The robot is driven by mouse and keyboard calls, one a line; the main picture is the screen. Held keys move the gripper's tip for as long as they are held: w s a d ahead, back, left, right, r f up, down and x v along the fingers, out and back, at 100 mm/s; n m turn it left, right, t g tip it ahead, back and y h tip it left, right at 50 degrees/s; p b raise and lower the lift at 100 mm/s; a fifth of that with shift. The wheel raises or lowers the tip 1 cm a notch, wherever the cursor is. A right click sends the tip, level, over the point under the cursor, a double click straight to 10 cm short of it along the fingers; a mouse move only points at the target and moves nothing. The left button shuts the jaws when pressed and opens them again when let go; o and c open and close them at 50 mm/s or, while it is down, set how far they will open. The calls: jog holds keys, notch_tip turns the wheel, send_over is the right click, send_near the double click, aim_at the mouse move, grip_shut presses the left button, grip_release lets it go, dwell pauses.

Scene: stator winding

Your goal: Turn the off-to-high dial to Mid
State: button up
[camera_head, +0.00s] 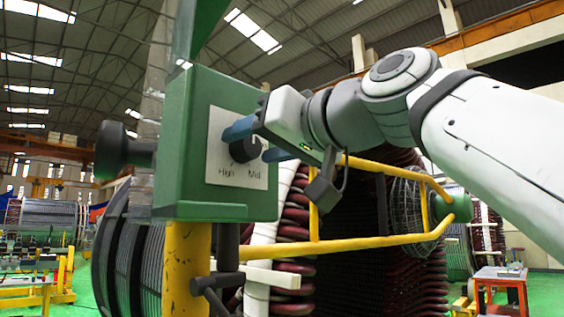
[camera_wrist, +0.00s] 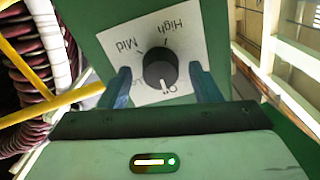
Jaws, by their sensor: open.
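The dial (camera_head: 244,150) is a round black knob on a white label plate (camera_head: 222,165), fixed to a green control box (camera_head: 185,130). In the wrist view the dial (camera_wrist: 160,68) appears with upside-down labels. "High" and "Mid" read clearly; "Off" is partly covered and another label is mostly hidden. The dial's white mark points down in that view, toward "Off". My gripper (camera_wrist: 162,82) is open, with its blue fingers on either side of the dial and a visible gap to each. In the head view my gripper (camera_head: 256,142) reaches the plate from the right.
A yellow post (camera_head: 187,270) carries the box. A yellow rail (camera_head: 350,243) runs to the right beneath my arm. A dark round knob (camera_head: 120,151) sticks out on the box's left. Dark red coils (camera_head: 295,215) stand behind. A red stand (camera_head: 500,283) is at lower right.

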jog(key=shift+w+a, duration=0.25)
jog(key=shift+a, duration=0.1)
jog(key=shift+c, duration=0.3)
jog(key=c, duration=0.9)
jog(key=shift+w, duration=0.15)
